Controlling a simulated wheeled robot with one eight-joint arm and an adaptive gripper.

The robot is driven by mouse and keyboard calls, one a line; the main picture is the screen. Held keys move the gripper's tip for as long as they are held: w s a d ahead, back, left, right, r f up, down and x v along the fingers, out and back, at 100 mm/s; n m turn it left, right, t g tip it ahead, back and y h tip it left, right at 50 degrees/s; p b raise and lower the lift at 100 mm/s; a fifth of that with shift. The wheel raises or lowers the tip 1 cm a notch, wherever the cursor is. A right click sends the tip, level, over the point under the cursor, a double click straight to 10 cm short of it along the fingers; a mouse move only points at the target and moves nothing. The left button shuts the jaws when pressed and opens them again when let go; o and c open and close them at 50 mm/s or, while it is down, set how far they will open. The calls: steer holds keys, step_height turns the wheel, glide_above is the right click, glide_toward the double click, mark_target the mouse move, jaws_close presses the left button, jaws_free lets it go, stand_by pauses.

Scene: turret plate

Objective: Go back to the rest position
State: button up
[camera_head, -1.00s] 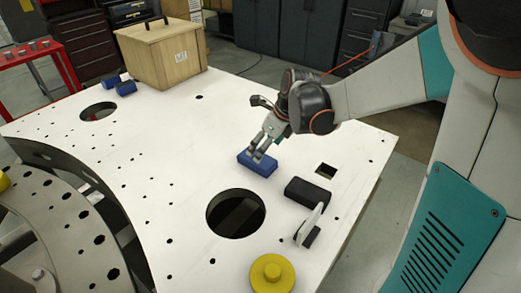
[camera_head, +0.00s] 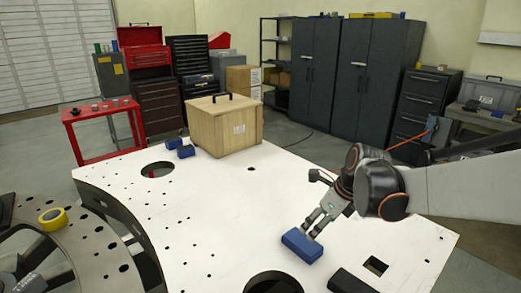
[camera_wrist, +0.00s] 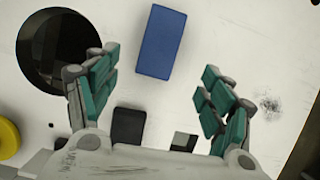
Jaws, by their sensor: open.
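My gripper (camera_head: 315,225) is open and just above a blue block (camera_head: 302,246) on the white plate (camera_head: 215,215). The fingers hold nothing. In the head view the fingertips overlap the block's upper edge, so the exact gap there cannot be told.
A wooden box (camera_head: 222,130) and two small blue pieces (camera_head: 180,148) are at the plate's far end. A black block (camera_head: 352,282), a square hole (camera_head: 376,266) and a large round hole (camera_head: 272,283) are near the gripper. A yellow roll (camera_head: 52,217) sits at left.

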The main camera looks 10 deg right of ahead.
steer(key=s+a+r+n+t+h, duration=0.1)
steer(key=s+n, duration=0.8)
steer(key=n, duration=0.5)
steer(key=s+a+r+n+t+h+b, duration=0.1)
steer(key=s+r+n+t, duration=0.1)
steer(key=s+n, duration=0.8)
steer(key=n, duration=0.3)
steer(key=shift+s+a+r+n, duration=0.25)
steer(key=shift+a+n, duration=0.1)
steer(key=shift+n, duration=0.05)
